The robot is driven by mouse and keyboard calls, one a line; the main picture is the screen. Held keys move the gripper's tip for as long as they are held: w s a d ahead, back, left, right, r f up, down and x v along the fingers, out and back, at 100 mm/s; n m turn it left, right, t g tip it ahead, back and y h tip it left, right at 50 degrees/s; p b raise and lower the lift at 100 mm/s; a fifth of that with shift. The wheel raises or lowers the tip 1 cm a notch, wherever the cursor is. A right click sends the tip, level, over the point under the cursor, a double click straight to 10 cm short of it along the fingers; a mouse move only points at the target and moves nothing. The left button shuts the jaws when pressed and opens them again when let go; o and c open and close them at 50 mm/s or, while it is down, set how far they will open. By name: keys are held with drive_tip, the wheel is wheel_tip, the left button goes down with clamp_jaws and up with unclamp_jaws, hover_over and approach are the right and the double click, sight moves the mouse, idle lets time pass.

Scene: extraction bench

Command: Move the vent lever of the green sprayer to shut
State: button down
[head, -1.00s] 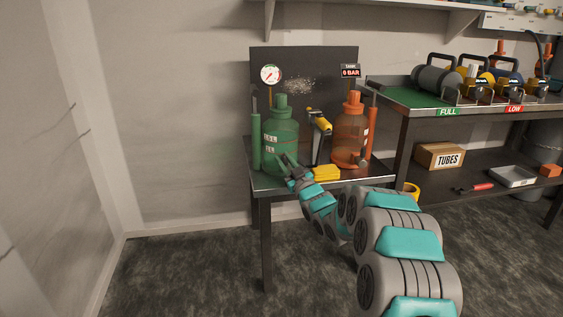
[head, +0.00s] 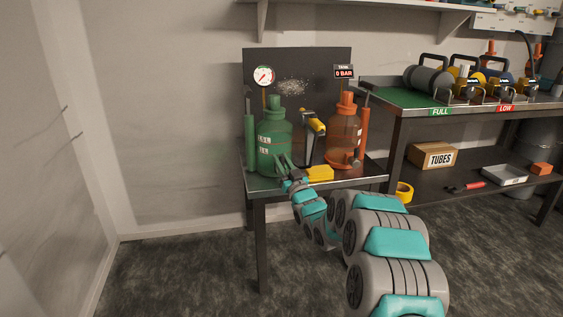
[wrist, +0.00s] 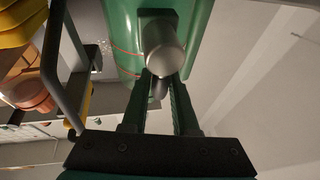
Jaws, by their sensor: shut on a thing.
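The green sprayer (head: 273,140) stands at the left of the small steel bench, a translucent green bottle with a green cap. In the wrist view its green body (wrist: 196,40) fills the upper middle, with a grey metal cylinder-shaped fitting (wrist: 160,48) sticking out from it. My gripper (head: 284,163) is at the lower front right of the green sprayer. In the wrist view its dark fingers (wrist: 160,88) are close together around a small grey part just beyond the metal fitting. That part looks like the vent lever, mostly hidden by the fingers.
An orange sprayer (head: 343,135) stands to the right on the same bench (head: 350,180). A yellow block (head: 319,174) lies close beside my gripper. A black-and-yellow tool (head: 309,130) stands between the sprayers. A gauge (head: 264,76) is behind. Floor at left is clear.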

drive_tip(key=c, duration=0.7)
unclamp_jaws()
drive_tip(key=shift+v, duration=3.95)
drive_tip(key=shift+w+d, duration=0.1)
drive_tip(key=s+d+f+m+g+h+p, duration=0.1)
drive_tip(key=s+d+f+g+h, duration=0.1)
drive_tip(key=s+d+g+h, duration=0.5)
drive_tip(key=s+d+f+m+g+h, duration=0.1)
drive_tip(key=s+d+m+g+h, duration=0.15)
drive_tip(key=s+d, duration=0.65)
drive_tip(key=s+g, duration=0.4)
drive_tip(key=s, duration=1)
drive_tip(key=s+m+g, duration=0.1)
drive_tip(key=s+g, duration=0.2)
drive_tip(key=s, duration=1.2)
drive_tip(key=s+g+p, duration=0.1)
drive_tip(key=s+g, duration=0.3)
drive_tip(key=s, duration=1.1)
drive_tip(key=shift+d+r+m+g, duration=0.1)
drive_tip(key=shift+d+m+g, duration=0.15)
drive_tip(key=shift+m+g, duration=0.1)
